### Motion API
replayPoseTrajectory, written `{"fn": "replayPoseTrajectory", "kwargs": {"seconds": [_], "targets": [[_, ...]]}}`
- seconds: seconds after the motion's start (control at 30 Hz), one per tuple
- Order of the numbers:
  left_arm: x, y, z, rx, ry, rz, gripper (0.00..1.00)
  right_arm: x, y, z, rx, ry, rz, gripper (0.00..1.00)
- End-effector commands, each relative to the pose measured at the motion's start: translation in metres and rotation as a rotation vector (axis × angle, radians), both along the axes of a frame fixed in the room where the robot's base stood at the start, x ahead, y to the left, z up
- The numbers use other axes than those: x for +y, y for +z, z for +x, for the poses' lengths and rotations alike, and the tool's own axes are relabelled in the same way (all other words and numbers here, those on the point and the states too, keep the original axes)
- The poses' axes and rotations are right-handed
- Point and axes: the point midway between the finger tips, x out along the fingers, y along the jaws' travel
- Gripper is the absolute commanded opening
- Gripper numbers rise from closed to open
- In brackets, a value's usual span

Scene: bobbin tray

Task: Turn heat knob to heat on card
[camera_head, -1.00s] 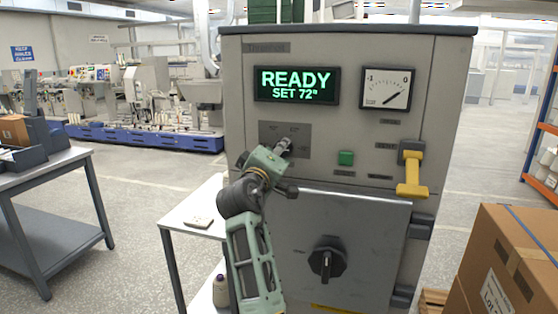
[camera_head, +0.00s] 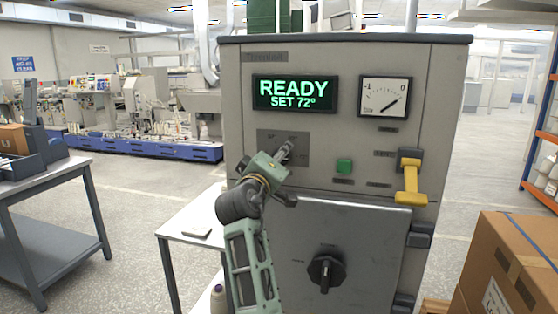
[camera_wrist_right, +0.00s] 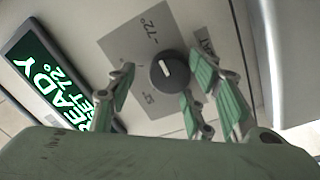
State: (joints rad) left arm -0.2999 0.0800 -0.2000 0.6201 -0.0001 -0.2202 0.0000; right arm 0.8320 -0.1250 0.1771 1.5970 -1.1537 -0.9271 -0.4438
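The heat knob (camera_wrist_right: 167,71) is a round dark knob with a short white mark, on a grey plate (camera_wrist_right: 128,45) with degree labels. One label reads 72°; the others are small or partly covered. My right gripper (camera_wrist_right: 160,90) is open, its green fingers on either side of the knob; I cannot tell whether they touch it. In the head view my right gripper (camera_head: 284,158) covers the knob on the plate (camera_head: 266,140). The display (camera_head: 295,93) reads READY, SET 72°. A small white flat item (camera_head: 197,233), possibly the card, lies on the side table; its print is unreadable. My left gripper is out of view.
The machine front has a gauge (camera_head: 384,97), a green button (camera_head: 344,166), a yellow handle (camera_head: 410,180) and a door with a black knob (camera_head: 326,269). A white side table (camera_head: 180,222) stands left, cardboard boxes (camera_head: 510,260) at right.

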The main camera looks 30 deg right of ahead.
Motion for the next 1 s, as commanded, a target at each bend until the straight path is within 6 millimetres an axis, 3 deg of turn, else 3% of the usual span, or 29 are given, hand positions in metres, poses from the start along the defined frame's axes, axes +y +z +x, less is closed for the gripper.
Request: {"fn": "replayPoseTrajectory", "kwargs": {"seconds": [0.27,0.7,1.0], "targets": [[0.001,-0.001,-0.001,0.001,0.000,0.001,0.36,0.006,-0.004,-0.003,0.006,0.003,0.004,0.47],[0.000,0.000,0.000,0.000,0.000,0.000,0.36,0.054,-0.007,-0.043,0.004,0.001,0.003,0.47],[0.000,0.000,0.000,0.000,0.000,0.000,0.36,0.059,-0.007,-0.046,0.003,0.000,0.002,0.47]]}}
